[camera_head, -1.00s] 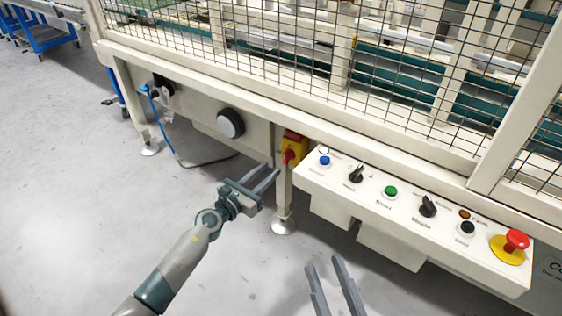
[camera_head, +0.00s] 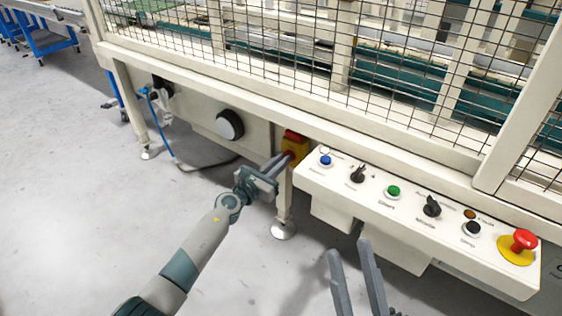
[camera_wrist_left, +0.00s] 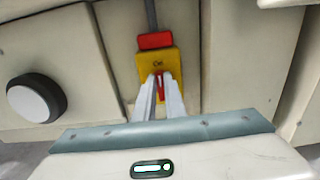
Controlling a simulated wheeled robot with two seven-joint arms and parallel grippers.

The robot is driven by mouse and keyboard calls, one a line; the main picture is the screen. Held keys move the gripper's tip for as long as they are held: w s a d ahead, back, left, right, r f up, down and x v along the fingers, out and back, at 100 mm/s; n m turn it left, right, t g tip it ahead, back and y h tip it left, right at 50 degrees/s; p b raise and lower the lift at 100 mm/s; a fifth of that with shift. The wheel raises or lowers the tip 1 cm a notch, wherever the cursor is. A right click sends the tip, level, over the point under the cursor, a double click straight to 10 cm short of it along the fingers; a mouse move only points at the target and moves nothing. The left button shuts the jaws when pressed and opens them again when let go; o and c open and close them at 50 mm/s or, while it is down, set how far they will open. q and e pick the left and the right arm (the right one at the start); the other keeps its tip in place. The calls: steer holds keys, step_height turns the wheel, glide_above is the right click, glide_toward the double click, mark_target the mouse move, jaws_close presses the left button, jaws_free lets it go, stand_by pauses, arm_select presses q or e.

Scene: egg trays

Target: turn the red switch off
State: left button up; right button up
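The red switch is a red knob on a yellow plate (camera_head: 291,149) with a red block on top, on the machine's frame left of the control panel. In the left wrist view its yellow plate (camera_wrist_left: 157,61) reads "On", and the red knob (camera_wrist_left: 160,88) shows upright between the fingertips. My left gripper (camera_head: 287,160) has its fingers on either side of the knob, also in the left wrist view (camera_wrist_left: 159,80). The gap is narrow, and I cannot tell whether they touch it. My right gripper (camera_head: 350,246) is open and empty, below the control panel.
The control panel (camera_head: 398,212) with buttons, dark selector knobs and a red emergency stop (camera_head: 523,240) juts out to the right. A round black-rimmed dial (camera_head: 229,125) is to the left. A machine leg (camera_head: 283,205) stands below the switch.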

arm_select(q)
jaws_close()
steer(key=shift+n, duration=0.4)
arm_select(e)
steer(key=shift+a, duration=0.1)
arm_select(q)
steer(key=shift+w+a+f+n+p, duration=0.2)
steer(key=shift+n+p, duration=0.7)
steer(key=shift+n, duration=2)
steer(key=shift+w+a+f+n+p, duration=0.2)
steer(key=shift+n+p, duration=0.7)
steer(key=shift+n, duration=2)
steer(key=shift+s+a+f+n+p, duration=0.25)
steer(key=shift+n+p, duration=0.65)
steer(key=shift+n, duration=2)
arm_select(e)
steer(key=w+a+f+g+h, duration=0.1)
steer(key=w+f+g+h, duration=0.2)
steer(key=f+g, duration=0.7)
steer(key=shift+w+f, duration=0.2)
steer(key=shift+f, duration=2.65)
arm_select(q)
steer(key=shift+w+d, duration=0.1)
steer(key=shift+w, duration=0.1)
steer(key=o, duration=0.6)
jaws_free()
